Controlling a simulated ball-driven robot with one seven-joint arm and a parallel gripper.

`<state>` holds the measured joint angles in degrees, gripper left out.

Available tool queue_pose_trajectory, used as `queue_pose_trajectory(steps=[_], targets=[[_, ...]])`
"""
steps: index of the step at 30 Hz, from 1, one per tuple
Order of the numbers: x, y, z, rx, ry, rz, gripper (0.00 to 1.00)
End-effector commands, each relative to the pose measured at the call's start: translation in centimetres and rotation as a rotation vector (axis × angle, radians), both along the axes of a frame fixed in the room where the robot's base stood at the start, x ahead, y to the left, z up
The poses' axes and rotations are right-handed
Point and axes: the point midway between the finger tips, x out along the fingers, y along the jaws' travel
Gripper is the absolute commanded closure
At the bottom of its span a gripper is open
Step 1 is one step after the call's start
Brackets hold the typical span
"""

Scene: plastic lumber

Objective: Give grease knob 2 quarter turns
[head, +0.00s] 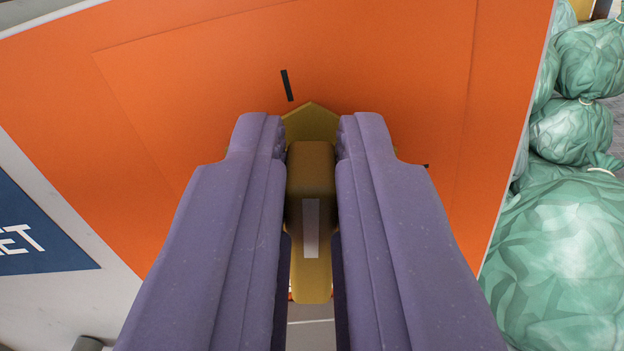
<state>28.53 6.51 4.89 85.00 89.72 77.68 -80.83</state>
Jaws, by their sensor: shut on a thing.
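The grease knob (311,160) is a mustard-yellow bar with a pale stripe along its top, in the middle of the head view. A yellow pointed plate (311,119) shows behind its far end. My gripper (311,140) has two purple fingers, one on each side of the knob, and is shut on it. The knob stands on an orange panel (200,110). A black tick mark (287,85) lies above and slightly left of the knob, and another (425,166) shows just right of the right finger. My fingers hide the knob's sides and much of the panel.
Several green tied bags (570,255) are piled along the right, past the panel's edge. A blue sign (40,235) with white letters, partly cut off, is at the left on a pale surface.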

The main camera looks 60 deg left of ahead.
Motion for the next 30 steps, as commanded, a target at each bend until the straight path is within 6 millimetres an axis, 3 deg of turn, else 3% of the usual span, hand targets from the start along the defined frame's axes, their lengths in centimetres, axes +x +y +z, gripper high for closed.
queue_pose_trajectory(steps=[30], targets=[[1.6, -1.1, -1.3, 0.565, 0.773, -0.001, 1.00]])
